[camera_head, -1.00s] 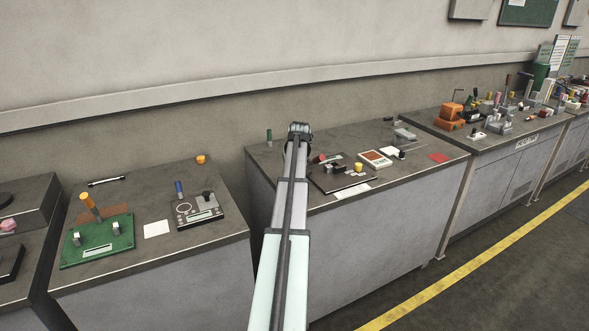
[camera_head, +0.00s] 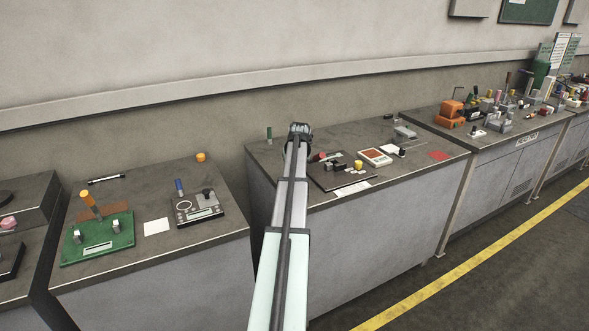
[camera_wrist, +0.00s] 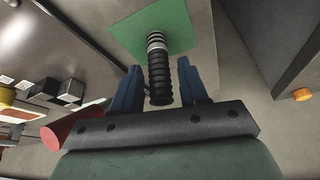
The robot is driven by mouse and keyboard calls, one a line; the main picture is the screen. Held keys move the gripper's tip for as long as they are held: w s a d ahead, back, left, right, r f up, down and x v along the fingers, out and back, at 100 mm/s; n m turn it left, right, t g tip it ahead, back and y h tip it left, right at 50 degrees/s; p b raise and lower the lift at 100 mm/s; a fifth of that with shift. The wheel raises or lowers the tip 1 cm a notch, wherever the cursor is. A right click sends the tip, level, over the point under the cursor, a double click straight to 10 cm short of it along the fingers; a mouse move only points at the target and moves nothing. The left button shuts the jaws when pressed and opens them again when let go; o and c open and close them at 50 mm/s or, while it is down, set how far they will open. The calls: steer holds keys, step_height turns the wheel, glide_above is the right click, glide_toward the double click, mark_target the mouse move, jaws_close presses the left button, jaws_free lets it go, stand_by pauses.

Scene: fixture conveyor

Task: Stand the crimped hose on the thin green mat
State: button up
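The crimped hose (camera_wrist: 160,79) is a black ribbed tube with a silver band, seen in the wrist view. Its far end overlaps the thin green mat (camera_wrist: 187,24), and it looks upright there; the exact contact is hard to see. My gripper (camera_wrist: 159,84) has its two blue fingers on either side of the hose, with a narrow gap showing on each side. It looks open around the hose. In the head view my arm hides the hose and mat, and my gripper's fingers are not visible.
In the wrist view, a red piece (camera_wrist: 68,131) and small metal blocks (camera_wrist: 71,89) lie left of my gripper. In the head view, a dark fixture plate (camera_head: 325,182) and a tray (camera_head: 375,157) sit right of my arm. A green cylinder (camera_head: 269,134) stands to its left.

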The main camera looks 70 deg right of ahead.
steer(key=shift+o, duration=1.2)
